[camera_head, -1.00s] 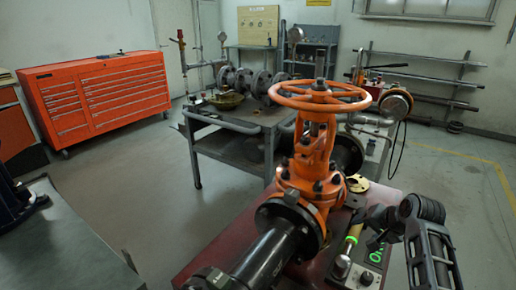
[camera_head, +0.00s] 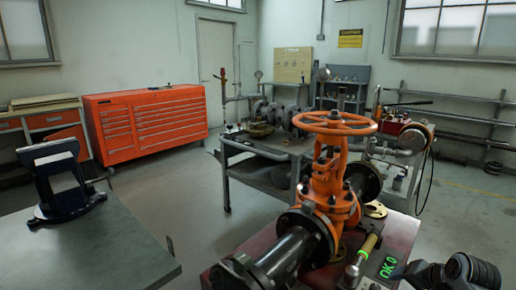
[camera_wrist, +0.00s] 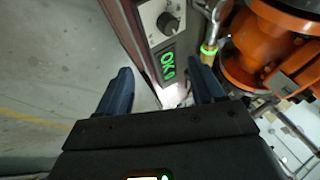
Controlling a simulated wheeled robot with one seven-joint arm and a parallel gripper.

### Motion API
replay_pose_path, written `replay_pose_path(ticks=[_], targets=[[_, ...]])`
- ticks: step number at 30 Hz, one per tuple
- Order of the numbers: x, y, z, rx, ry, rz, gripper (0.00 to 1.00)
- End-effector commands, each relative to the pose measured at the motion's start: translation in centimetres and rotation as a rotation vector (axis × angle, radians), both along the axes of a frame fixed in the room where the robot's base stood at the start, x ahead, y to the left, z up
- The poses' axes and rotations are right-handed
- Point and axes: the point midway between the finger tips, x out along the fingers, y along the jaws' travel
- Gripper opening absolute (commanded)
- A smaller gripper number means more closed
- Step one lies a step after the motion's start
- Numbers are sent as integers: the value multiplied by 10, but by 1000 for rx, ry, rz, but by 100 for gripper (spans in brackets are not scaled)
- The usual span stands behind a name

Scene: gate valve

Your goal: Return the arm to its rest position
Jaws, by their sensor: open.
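My gripper (camera_wrist: 160,66) is open and empty in the wrist view, its two dark blue fingers apart. It faces a grey control panel with a knob and a green "OK" display (camera_wrist: 167,65). The orange gate valve (camera_wrist: 270,50) is close by on the right of the wrist view. In the head view, dark parts of my arm show at the bottom right corner, and my gripper's fingers are not visible there. The gate valve (camera_head: 331,190) stands upright on its pipe, with its orange handwheel (camera_head: 338,123) on top. My arm is to the right of the valve, apart from it.
A grey workbench (camera_head: 85,245) is at the left and a grey cart (camera_head: 262,170) behind the valve. A red tool chest (camera_head: 150,122) stands farther back. Floor between is open.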

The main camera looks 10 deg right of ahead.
Motion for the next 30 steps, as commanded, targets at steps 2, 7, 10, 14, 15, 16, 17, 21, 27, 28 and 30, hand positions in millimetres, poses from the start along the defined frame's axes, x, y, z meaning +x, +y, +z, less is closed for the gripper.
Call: replay_pose_path(ticks=[2,7,10,14,15,16,17,21,27,28,30], targets=[[-4,4,-5,-12,-2,6,68],[-16,11,-16,-44,-10,19,68],[-25,16,-23,-68,-15,29,68],[-40,26,-34,-107,-27,47,68],[-45,29,-38,-122,-31,54,68],[-50,32,-40,-134,-35,60,68],[-55,35,-43,-146,-38,66,68],[-84,53,-57,-213,-61,105,68],[-145,90,-69,-344,-119,195,68],[-155,96,-69,-362,-130,210,68],[-177,110,-67,-405,-155,245,68]])
